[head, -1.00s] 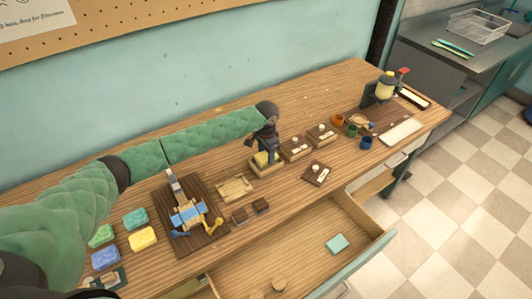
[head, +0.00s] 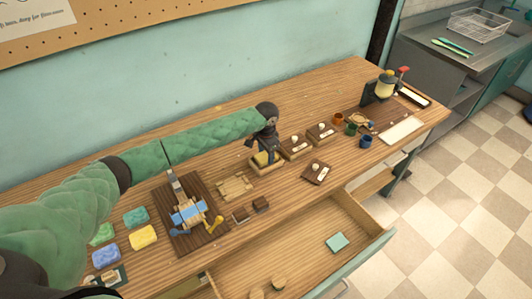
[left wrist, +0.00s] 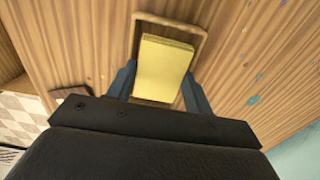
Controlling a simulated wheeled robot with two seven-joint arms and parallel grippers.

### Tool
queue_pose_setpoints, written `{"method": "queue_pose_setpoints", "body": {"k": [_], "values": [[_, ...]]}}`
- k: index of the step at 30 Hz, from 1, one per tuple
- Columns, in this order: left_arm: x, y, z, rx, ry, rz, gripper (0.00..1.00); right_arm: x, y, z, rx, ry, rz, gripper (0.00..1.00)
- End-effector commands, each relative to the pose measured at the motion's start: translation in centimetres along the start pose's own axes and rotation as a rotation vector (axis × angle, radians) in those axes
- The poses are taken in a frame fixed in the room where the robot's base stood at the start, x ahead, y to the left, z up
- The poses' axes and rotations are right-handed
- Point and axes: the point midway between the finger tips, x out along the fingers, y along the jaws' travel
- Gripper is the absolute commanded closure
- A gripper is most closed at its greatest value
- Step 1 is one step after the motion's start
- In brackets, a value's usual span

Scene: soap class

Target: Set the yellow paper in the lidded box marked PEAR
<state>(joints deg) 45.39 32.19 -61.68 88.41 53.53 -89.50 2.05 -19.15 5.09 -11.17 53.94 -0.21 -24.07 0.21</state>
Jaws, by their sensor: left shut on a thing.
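The yellow paper (left wrist: 163,68) is a thick pad-like stack between the blue fingers of my left gripper (left wrist: 160,88), which is shut on it. In the left wrist view it overlaps the open wooden box (left wrist: 170,18); I cannot tell whether it touches the bottom. In the head view the left gripper (head: 260,152) is at this open box (head: 268,171), leftmost of a row of three. A dark wooden lid (head: 316,172) with a pale knob and label lies on the table in front. The labels are too small to read. My right gripper is not seen.
Two lidded boxes (head: 297,147) (head: 323,133) stand to the right. An open drawer (head: 310,260) holds a teal block (head: 337,243). A small tray (head: 235,186), a wooden device (head: 188,214) and coloured sponges (head: 143,237) lie to the left. Cups (head: 366,141) stand farther right.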

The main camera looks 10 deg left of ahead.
Motion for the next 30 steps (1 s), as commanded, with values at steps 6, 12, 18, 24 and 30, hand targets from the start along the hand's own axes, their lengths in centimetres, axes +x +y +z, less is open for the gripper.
{"method": "queue_pose_setpoints", "body": {"k": [6,12,18,24,30], "values": [[0.03,0.0,0.01,0.0,0.0,0.0,0.7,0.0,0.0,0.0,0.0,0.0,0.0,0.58],[0.03,-0.01,0.01,0.0,0.0,0.0,0.23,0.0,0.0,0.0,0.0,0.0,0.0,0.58],[0.03,-0.01,0.02,0.0,0.0,0.0,0.21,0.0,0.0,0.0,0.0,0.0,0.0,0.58],[0.03,-0.01,0.02,0.0,0.0,0.0,0.05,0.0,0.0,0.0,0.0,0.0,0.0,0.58],[-0.06,-0.01,0.02,0.0,0.0,0.0,0.05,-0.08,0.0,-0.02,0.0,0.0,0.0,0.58]]}}
